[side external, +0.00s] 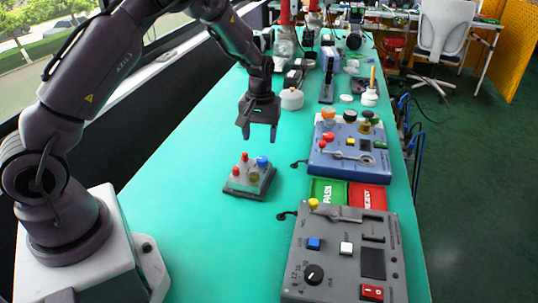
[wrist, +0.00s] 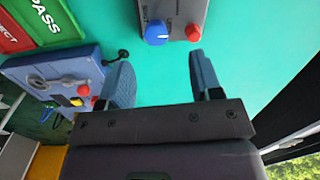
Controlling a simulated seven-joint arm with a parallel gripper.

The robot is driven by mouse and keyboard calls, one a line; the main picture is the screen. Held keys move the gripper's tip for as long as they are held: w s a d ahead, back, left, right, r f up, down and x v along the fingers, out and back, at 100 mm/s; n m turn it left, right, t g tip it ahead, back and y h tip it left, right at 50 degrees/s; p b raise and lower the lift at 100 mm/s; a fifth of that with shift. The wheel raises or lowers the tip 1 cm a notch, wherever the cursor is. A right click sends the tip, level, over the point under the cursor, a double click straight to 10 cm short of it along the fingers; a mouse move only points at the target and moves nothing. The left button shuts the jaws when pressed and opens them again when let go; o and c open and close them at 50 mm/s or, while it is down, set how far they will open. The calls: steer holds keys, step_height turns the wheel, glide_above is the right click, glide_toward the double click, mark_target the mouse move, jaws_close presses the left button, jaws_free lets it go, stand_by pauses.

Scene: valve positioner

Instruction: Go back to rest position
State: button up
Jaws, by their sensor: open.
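My gripper (side external: 259,133) hangs pointing down above the green table (side external: 190,165), behind and above the small grey block with coloured knobs (side external: 248,180). Its two fingers are apart, with nothing between them. In the wrist view my gripper (wrist: 158,75) also shows open and empty, with bare table between its fingertips. The grey block's blue knob (wrist: 156,32) and a red knob (wrist: 194,32) show beyond the fingertips there. The gripper touches nothing that I can see.
A blue control box (side external: 345,160) with a lever and knobs stands right of my gripper. Green PASS (side external: 328,192) and red REJECT (side external: 367,197) trays lie in front of it. A grey panel (side external: 345,262) stands nearest. Tools and a white cylinder (side external: 291,99) stand behind. The table's left side is clear.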

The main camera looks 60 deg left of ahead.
steer(key=s+d+r+m+t, duration=0.3)
steer(key=s+d+r+m, duration=0.2)
steer(key=s+r, duration=0.6)
steer(key=s+d+r+m+t, duration=0.2)
steer(key=s+d+r+m, duration=0.2)
steer(key=s+d+r, duration=0.4)
steer(key=s+r, duration=0.4)
steer(key=shift+s+d+m+t, duration=0.2)
steer(key=shift+d+m+t, duration=0.1)
steer(key=shift+m+t, duration=0.1)
